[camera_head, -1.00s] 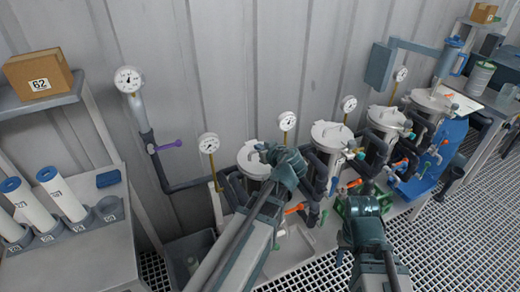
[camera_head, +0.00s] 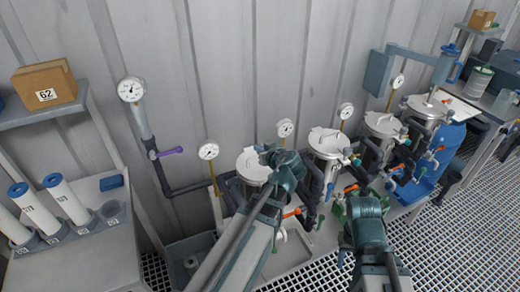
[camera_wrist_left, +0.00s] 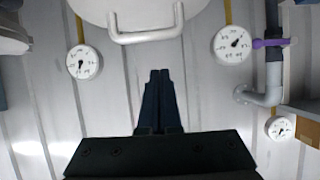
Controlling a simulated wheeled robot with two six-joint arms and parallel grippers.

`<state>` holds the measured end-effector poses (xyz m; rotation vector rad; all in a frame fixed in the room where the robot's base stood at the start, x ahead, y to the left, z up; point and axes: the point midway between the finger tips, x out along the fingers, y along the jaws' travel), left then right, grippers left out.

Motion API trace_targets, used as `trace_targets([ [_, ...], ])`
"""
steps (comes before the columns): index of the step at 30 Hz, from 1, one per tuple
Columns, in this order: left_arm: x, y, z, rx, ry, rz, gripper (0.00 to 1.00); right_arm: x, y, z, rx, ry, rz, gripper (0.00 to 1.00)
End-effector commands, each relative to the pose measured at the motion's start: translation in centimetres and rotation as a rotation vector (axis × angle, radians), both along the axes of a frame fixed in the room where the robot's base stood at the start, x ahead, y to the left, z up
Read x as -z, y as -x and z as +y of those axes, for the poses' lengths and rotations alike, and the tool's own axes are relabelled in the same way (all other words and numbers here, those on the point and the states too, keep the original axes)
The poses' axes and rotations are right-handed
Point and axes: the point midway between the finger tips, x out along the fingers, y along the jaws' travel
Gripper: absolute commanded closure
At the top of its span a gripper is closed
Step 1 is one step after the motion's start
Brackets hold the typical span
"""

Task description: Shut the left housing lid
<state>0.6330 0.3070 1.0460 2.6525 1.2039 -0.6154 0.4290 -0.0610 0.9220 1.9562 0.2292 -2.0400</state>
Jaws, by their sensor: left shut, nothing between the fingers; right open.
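The left housing (camera_head: 247,165) is the leftmost metal vessel in the head view, with its pale round lid partly hidden behind my left gripper (camera_head: 267,153). In the left wrist view the lid (camera_wrist_left: 95,10) fills the top edge, with its bar handle (camera_wrist_left: 147,37) hanging just beyond my fingertips. My left gripper (camera_wrist_left: 160,76) is shut and empty, with a small gap in the picture between its tips and the handle. I cannot tell whether the lid is fully seated. My right gripper (camera_head: 362,203) is open, in front of the other housings and away from the left lid.
More lidded housings (camera_head: 328,142) stand in a row to the right, with pipes and orange-handled valves between them. Gauges (camera_head: 208,151) rise behind the row by the wall. A purple-handled valve (camera_head: 172,152) is to the left. A bench with white cartridges (camera_head: 67,201) stands far left.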

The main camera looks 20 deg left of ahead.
Motion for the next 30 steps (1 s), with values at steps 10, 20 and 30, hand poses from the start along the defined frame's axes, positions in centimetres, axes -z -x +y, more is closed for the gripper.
trace_targets([
  [10, 1.3, 4.3, -5.0, 0.003, -0.002, -0.001, 1.0, 1.3, 0.0, 0.0, 0.0, 0.0, 0.0, 0.53],
  [20, 1.4, 5.3, -6.2, -0.001, -0.003, -0.002, 1.0, 1.5, 0.0, 0.0, 0.0, 0.0, 0.0, 0.53],
  [30, 1.4, 5.2, -6.2, -0.001, -0.003, -0.002, 1.0, 1.5, 0.0, 0.0, 0.0, 0.0, 0.0, 0.53],
])
